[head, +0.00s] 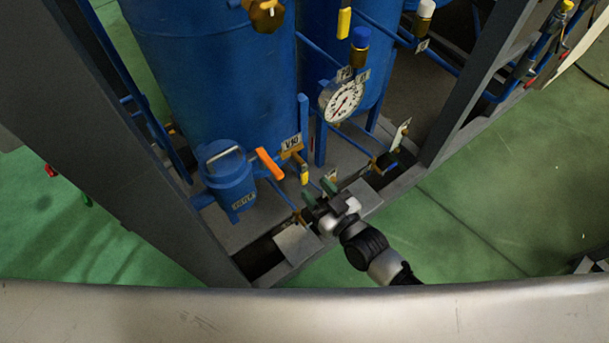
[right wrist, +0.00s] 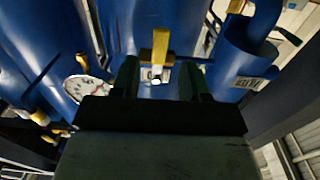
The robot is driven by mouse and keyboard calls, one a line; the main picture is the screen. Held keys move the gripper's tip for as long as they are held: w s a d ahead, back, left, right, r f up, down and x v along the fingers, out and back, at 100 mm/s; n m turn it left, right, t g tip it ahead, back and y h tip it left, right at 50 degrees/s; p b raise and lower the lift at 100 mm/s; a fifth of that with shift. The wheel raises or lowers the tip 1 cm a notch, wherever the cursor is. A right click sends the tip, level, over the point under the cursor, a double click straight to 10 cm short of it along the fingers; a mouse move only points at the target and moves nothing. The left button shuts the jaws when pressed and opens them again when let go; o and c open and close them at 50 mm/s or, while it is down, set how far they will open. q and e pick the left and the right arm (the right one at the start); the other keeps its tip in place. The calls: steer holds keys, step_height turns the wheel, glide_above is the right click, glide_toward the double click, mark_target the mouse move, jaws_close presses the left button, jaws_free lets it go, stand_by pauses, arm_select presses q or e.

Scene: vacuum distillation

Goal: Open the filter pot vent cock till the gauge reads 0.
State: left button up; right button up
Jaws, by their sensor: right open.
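The blue filter pot (head: 230,180) stands at the lower left of the skid in the head view and at the right in the right wrist view (right wrist: 245,68). A small yellow-handled cock (head: 304,174) is beside it; I cannot read whether its tag marks the vent. A yellow handle (right wrist: 161,46) shows ahead of my fingers in the wrist view. The round white gauge (head: 341,101) also shows in the wrist view (right wrist: 88,90); its reading is too small to tell. My right gripper (head: 320,193) is open and empty, just short of the yellow handle. My left gripper is out of view.
An orange lever (head: 269,163) sits between the filter pot and the V10 tag (head: 291,142). Large blue tanks (head: 215,70) stand behind. Grey posts (head: 470,80) frame the skid on both sides. Thin blue pipes cross near the gripper.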

mark_target(306, 178)
steer(key=x, duration=0.5)
steer(key=shift+w+a, duration=0.1)
jaws_close()
